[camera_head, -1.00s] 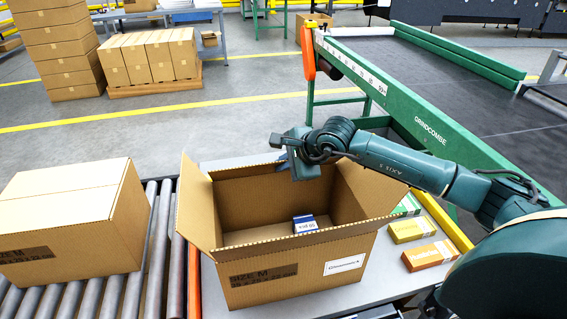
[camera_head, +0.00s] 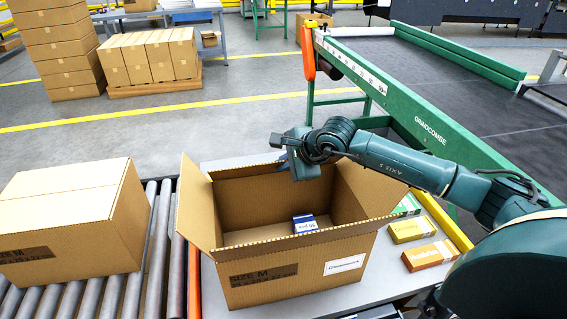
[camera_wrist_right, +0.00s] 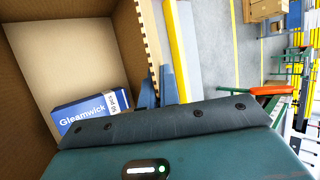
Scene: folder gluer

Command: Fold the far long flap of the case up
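The open case (camera_head: 305,275) stands on a grey table, with a small blue-and-white box (camera_head: 304,224) inside. Its left flap (camera_head: 194,205) and right flap (camera_head: 370,190) lean outward. The far long flap is mostly hidden, and its angle is unclear. My right gripper (camera_head: 288,163) is at the middle of the case's far edge, pointing left. In the right wrist view its two blue fingers (camera_wrist_right: 159,88) are slightly apart at a corrugated cardboard edge (camera_wrist_right: 149,40); whether they grip it is unclear. The blue box (camera_wrist_right: 90,112) shows there too. My left gripper is out of view.
A closed carton (camera_head: 75,220) sits on the rollers (camera_head: 150,250) at left. Green, yellow and orange small boxes (camera_head: 430,254) lie right of the case. A green-framed conveyor (camera_head: 430,130) stands behind at right. Open floor lies beyond the case.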

